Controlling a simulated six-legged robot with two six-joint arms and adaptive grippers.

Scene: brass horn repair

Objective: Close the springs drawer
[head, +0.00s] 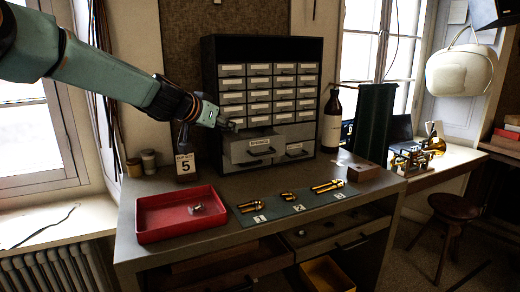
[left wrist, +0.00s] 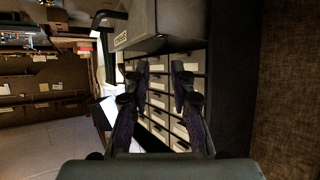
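The springs drawer (head: 253,149) is the wide lower-left drawer of the dark cabinet with many small drawers (head: 263,48). It is pulled out and bears a label and a dark handle. In the left wrist view the springs drawer (left wrist: 150,24) shows at the top, turned on its side. My left gripper (head: 228,124) is in front of the cabinet, above and to the left of the drawer front. In the left wrist view its fingers (left wrist: 160,82) are apart with nothing between them. I see no contact with the drawer. My right gripper is not in view.
A red tray (head: 161,230) holding a small metal part and a mat (head: 310,202) with brass parts lie on the bench. A brown bottle (head: 332,122) stands right of the cabinet.

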